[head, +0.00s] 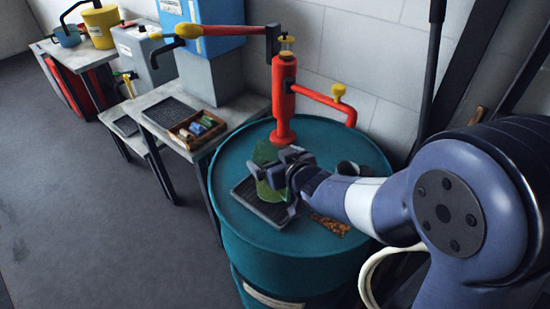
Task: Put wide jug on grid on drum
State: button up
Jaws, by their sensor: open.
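The wide jug, a translucent green vessel (264,153), is upright at the dark grid (268,212) on top of the teal drum (235,226). Its lower part shows over the grid, but I cannot tell whether its base fully rests there. My gripper (277,174) is open at the jug, with its jaws in front of and beside it. The gripper hides part of the jug and its right side. Whether the jaws touch the jug cannot be told.
A red hand pump (284,98) with a spout to the right stands on the drum just behind the jug. A bench (165,133) with a wooden tray (181,136) stands left.

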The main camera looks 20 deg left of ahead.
jog(key=p+v, duration=0.1)
jog(key=v, duration=1.1)
jog(key=shift+w+a, duration=0.1)
dwell(1.0)
